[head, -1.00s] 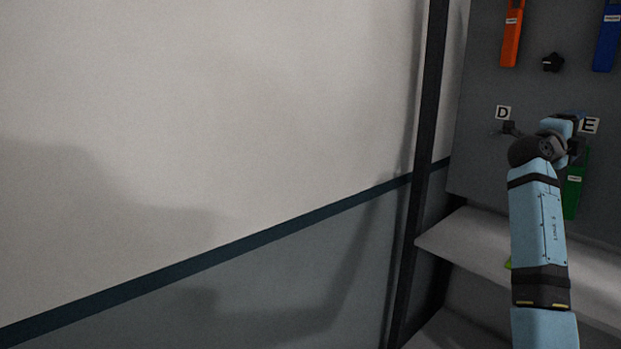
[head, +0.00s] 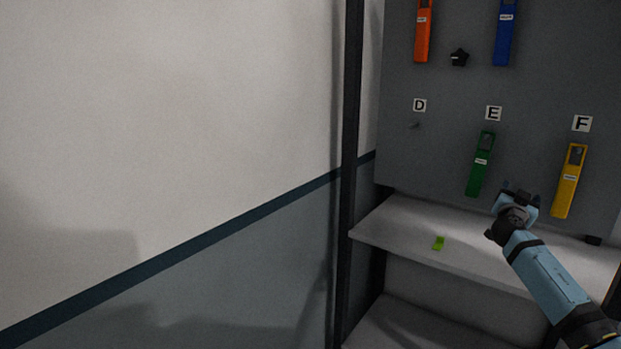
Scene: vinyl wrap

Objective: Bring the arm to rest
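My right arm comes in from the lower right, and its gripper (head: 519,190) is in front of the panel, just above the shelf, between the green tool and the yellow tool. The gripper is small and dark here, so I cannot tell whether its fingers are apart or closed. No held object shows at it. My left gripper is not in view.
The grey panel (head: 440,165) carries orange (head: 423,35), blue (head: 504,38), green (head: 480,165) and yellow (head: 569,182) tools. The hook under D (head: 415,125) is bare. A dark post (head: 352,150) stands left.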

